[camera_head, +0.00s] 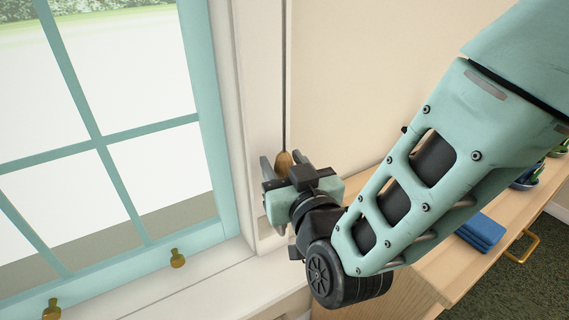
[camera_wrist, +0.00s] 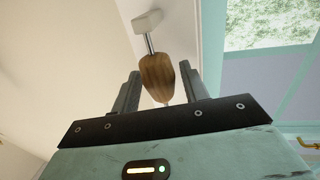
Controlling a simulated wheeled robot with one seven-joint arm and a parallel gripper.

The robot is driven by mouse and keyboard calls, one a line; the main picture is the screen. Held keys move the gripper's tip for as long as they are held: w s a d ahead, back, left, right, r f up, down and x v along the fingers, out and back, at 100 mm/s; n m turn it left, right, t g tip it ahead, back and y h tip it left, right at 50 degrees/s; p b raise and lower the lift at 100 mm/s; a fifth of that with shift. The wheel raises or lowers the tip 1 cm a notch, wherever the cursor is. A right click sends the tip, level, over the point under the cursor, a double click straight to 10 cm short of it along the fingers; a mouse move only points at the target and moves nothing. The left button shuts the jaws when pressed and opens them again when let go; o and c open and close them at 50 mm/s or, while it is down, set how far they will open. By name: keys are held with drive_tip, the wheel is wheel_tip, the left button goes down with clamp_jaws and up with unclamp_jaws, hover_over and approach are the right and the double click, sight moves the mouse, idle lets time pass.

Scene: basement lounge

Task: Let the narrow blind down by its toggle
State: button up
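The wooden toggle (camera_head: 284,164) hangs at the end of a thin dark cord (camera_head: 287,75) beside the window frame. In the wrist view the brown toggle (camera_wrist: 157,78) hangs below a short metal stem and a pale block (camera_wrist: 147,21). My gripper (camera_head: 281,158) is at the toggle, one finger on each side of it. In the wrist view my gripper (camera_wrist: 159,72) looks open, with a narrow gap at the right finger; contact at the left finger is unclear. The blind itself is not clearly in view.
The teal-framed window (camera_head: 105,140) with brass knobs (camera_head: 177,258) is at the left, above a pale sill (camera_head: 205,290). A wooden cabinet (camera_head: 440,262) stands at the right, with folded blue cloth (camera_head: 481,232) and green plants in bowls on it.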

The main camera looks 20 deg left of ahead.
clamp_jaws()
wheel_tip(320, 180, up, 36)
drive_tip(key=p, duration=1.6)
drive_tip(key=shift+f, duration=0.25)
drive_tip(key=shift+r, duration=0.1)
unclamp_jaws()
drive_tip(key=o, duration=0.3)
